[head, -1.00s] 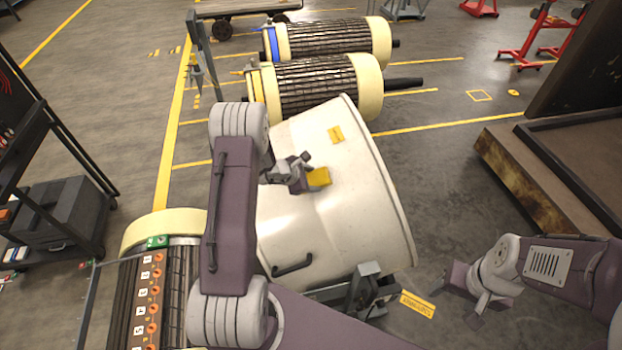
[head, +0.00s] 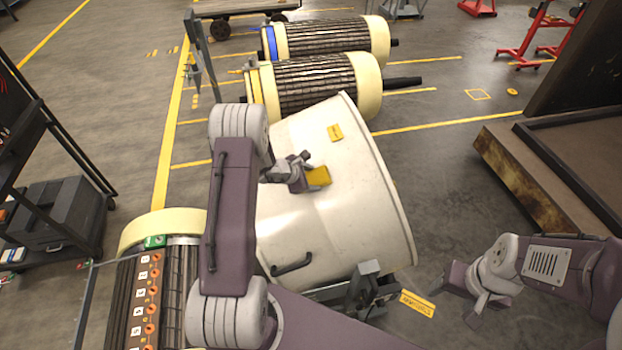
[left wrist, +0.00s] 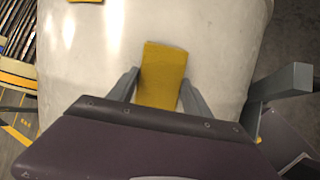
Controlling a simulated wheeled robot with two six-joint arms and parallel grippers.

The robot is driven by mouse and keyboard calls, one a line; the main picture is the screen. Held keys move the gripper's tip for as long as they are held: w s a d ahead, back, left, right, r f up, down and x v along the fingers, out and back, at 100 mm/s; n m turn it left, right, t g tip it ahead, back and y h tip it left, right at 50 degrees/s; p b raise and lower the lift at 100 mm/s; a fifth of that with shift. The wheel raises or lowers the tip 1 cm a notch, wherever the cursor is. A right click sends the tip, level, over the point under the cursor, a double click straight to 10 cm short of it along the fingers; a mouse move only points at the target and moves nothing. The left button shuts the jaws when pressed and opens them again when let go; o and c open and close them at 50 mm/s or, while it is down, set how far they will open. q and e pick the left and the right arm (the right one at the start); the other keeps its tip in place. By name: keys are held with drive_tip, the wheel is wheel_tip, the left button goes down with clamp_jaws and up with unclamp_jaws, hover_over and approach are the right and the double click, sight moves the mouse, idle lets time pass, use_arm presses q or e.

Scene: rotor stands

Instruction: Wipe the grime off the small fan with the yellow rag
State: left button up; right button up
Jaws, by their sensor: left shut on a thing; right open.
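The yellow rag (head: 318,177) is held at the tip of my left gripper (head: 306,176), over the top of a large cream drum-shaped casing (head: 340,230). In the left wrist view the rag (left wrist: 162,75) sits between the two grey fingers of my left gripper (left wrist: 158,92), which are shut on it. I cannot tell whether the rag touches the casing. No small fan is clearly recognisable, and no grime patch stands out on the pale surface, only faint smudges. My right gripper (head: 457,300) is open and empty, low at the right, over the floor beside the casing.
A yellow label (head: 336,132) lies on the casing, which has a dark handle (head: 292,265). Two ribbed rotors (head: 320,85) stand behind it. A dark cart (head: 50,215) is at left, a brown-topped bench (head: 580,160) at right. Floor between casing and bench is clear.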

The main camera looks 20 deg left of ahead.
sight(320, 175)
use_arm(q)
drive_tip(key=shift+w+f, duration=0.15)
drive_tip(key=shift+f, duration=0.15)
drive_tip(key=shift+r, duration=0.1)
drive_tip(key=shift+w+d+r+b, duration=0.2)
drive_tip(key=shift+w+d+r, duration=0.3)
drive_tip(key=shift+d, duration=0.3)
drive_tip(key=shift+w+d+r+b, duration=0.15)
drive_tip(key=shift+w+d+r, duration=0.1)
drive_tip(key=shift+w+d, duration=0.45)
drive_tip(key=shift+f+b, duration=0.2)
drive_tip(key=shift+b, duration=0.3)
drive_tip(key=shift+s+r, duration=0.1)
drive_tip(key=shift+s+a+f+b, duration=0.25)
drive_tip(key=shift+a+f+b, duration=0.05)
drive_tip(key=shift+b, duration=0.05)
drive_tip(key=shift+s+a+f+b, duration=0.2)
drive_tip(key=shift+s+a+b, duration=0.2)
drive_tip(key=shift+a, duration=0.15)
drive_tip(key=shift+s+a+f+b, duration=0.2)
drive_tip(key=shift+s+a+b, duration=0.2)
drive_tip(key=shift+a, duration=0.15)
drive_tip(key=shift+s+a, duration=0.1)
drive_tip(key=shift+a, duration=0.05)
drive_tip(key=shift+r, duration=0.1)
